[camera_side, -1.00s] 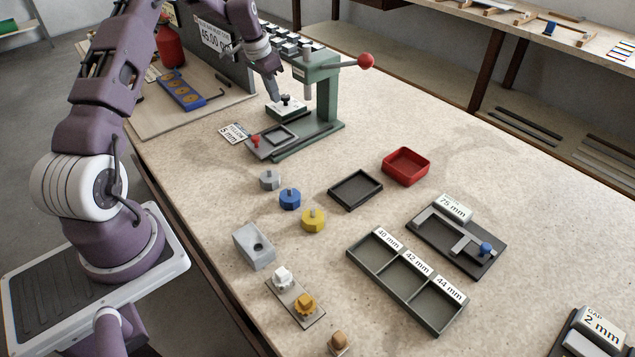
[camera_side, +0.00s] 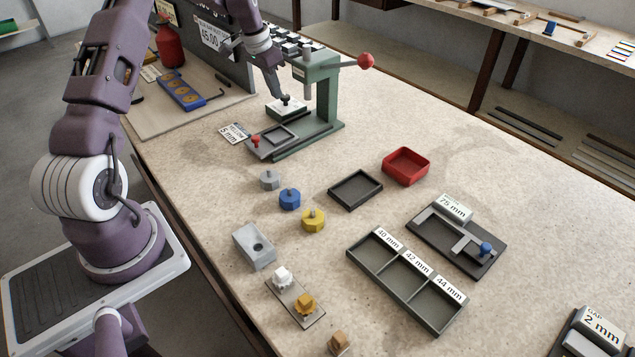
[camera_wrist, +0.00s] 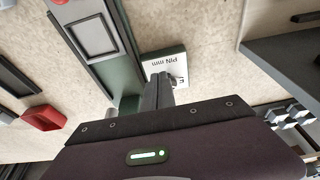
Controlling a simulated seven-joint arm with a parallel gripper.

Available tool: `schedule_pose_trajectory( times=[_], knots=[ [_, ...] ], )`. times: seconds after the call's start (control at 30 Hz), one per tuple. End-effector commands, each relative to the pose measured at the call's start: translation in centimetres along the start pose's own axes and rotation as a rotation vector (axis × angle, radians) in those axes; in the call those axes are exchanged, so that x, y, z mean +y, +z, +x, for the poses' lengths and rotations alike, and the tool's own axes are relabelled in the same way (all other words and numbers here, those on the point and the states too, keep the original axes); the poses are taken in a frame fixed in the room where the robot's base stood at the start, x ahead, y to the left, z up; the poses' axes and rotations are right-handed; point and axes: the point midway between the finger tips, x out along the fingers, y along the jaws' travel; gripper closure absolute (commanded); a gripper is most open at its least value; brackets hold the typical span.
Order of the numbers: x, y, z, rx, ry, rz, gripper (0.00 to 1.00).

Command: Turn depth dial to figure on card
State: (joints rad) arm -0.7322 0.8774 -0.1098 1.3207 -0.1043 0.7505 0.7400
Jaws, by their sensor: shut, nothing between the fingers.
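The depth dial is a small dark knob (camera_side: 286,100) on a pale-topped block (camera_side: 283,110) beside the green press (camera_side: 318,90). In the wrist view the block (camera_wrist: 160,66) reads "PIN mm" upside down, with a figure partly hidden by the knob (camera_wrist: 171,80). The card (camera_side: 234,132) left of the press reads "YELLOW 5 mm". My gripper (camera_side: 283,95) is shut and empty, its tips right at the knob; I cannot tell whether they touch. In the wrist view my gripper (camera_wrist: 160,88) covers part of the knob and block.
The press has a red-ended lever (camera_side: 366,60) and a grey fixture (camera_side: 272,141) in front. A tall dark board (camera_side: 225,50) stands behind left. Grey, blue and yellow knobbed pieces (camera_side: 290,198), a black tray (camera_side: 355,190) and a red tray (camera_side: 406,166) lie nearer, with bare tabletop between.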

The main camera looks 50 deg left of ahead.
Motion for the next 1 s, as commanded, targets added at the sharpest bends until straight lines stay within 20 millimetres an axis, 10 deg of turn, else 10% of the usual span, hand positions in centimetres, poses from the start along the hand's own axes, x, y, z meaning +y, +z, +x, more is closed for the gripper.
schedule_pose_trajectory(
  times=[0.63,0.83,1.0],
  knots=[
    [1.5,-1.2,-5.5,0.003,-0.017,0.015,1.00],
    [12.5,0.4,-16.3,0.046,-0.080,0.062,1.00],
    [23.8,8.9,-24.6,0.123,-0.081,0.051,1.00]
  ],
)
